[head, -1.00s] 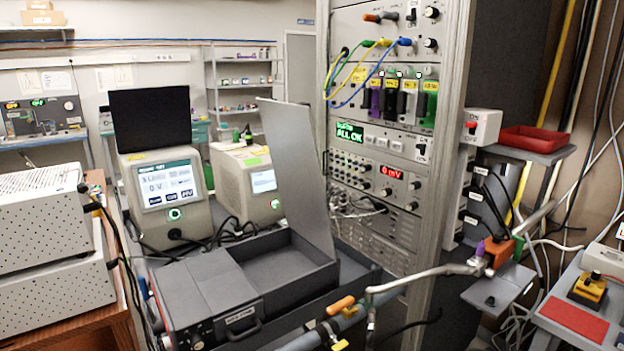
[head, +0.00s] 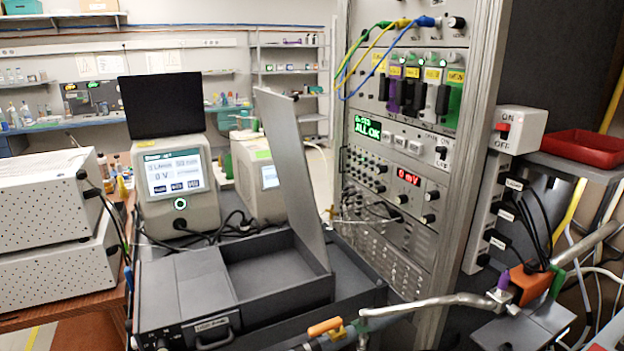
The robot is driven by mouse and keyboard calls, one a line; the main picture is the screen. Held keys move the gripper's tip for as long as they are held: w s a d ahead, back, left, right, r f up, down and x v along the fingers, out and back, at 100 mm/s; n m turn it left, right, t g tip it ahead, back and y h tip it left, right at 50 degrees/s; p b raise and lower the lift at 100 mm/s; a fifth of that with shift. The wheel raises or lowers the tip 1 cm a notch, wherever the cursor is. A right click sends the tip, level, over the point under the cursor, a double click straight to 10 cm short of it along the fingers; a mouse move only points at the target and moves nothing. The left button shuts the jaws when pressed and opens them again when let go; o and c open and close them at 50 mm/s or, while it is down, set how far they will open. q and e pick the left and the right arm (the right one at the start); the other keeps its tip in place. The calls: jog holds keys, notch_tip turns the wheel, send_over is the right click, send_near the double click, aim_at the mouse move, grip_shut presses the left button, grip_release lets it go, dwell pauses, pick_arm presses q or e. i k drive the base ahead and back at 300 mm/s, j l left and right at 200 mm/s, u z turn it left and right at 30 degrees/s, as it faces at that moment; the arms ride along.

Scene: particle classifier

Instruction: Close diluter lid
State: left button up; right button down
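The diluter (head: 188,290) is a dark grey box at the lower centre of the head view, with a handle on its front. Its grey lid (head: 292,165) stands up steeply at the right side of the open compartment (head: 265,262). The inside of the compartment looks empty. Neither of my grippers shows in the view, and nothing touches the lid.
A rack of instruments (head: 410,160) stands close to the right of the lid. A metal pipe with an orange-handled valve (head: 325,327) runs in front of the diluter. White perforated boxes (head: 50,230) sit at the left. A device with a screen (head: 175,180) stands behind.

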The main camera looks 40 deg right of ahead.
aim_at(280, 119)
jog(key=k+l, duration=0.1)
jog(key=l, duration=1.15)
jog(key=k+l, duration=0.15)
jog(key=l, duration=0.5)
jog(key=k+l, duration=0.1)
jog(key=l, duration=0.55)
jog(key=j+z, duration=0.5)
jog(key=j, duration=0.15)
